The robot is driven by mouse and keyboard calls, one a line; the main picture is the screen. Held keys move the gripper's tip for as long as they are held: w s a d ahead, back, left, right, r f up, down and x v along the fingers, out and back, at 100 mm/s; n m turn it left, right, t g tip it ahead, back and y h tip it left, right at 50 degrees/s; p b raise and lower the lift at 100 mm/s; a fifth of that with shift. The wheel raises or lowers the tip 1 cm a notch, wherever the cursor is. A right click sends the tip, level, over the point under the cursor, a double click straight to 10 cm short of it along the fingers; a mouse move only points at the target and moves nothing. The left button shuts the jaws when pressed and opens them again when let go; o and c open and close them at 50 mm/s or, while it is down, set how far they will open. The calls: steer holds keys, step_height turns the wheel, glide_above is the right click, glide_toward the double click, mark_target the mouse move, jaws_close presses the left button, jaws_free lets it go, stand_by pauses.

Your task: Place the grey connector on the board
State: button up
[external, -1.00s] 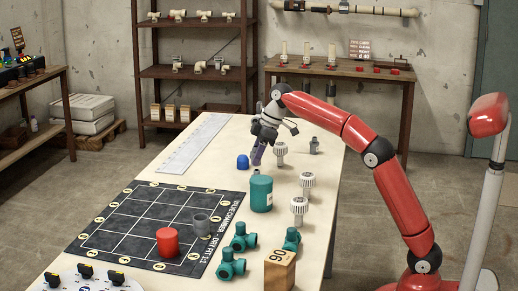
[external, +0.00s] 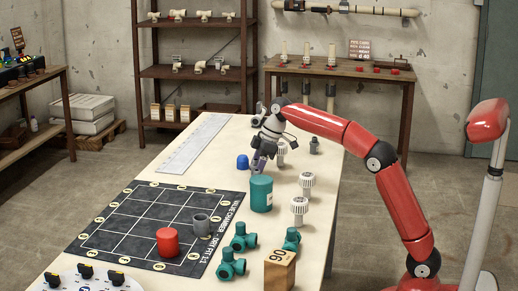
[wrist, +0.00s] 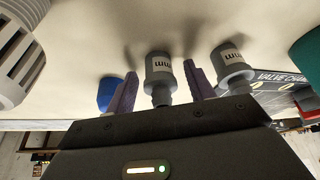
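The board (external: 120,220) is a black gridded mat at the front left of the table, with a red cylinder (external: 167,242) and a grey ring-topped piece (external: 201,224) on it. My gripper (external: 258,165) is low over the table beyond the teal canister. In the wrist view, its purple fingers (wrist: 161,92) are apart, with a grey connector (wrist: 160,70) between them and visible gaps on both sides. The connector bears a white label marked "mm". A similar grey connector (wrist: 231,66) stands to its right, outside the fingers. The connector between the fingers is hidden in the external view.
A blue cap (external: 242,161) stands left of my gripper, a teal canister (external: 261,193) in front. White ribbed fittings (external: 299,208), green valve bodies (external: 230,265) and a numbered wooden block (external: 280,270) line the right side. A long ruler (external: 194,143) lies behind the board.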

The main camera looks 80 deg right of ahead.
steer(key=shift+r, duration=0.25)
steer(key=p+v, duration=0.2)
steer(key=v, duration=0.9)
steer(key=shift+s+r, duration=0.25)
steer(key=shift+r, duration=0.1)
steer(key=shift+c, duration=1.2)
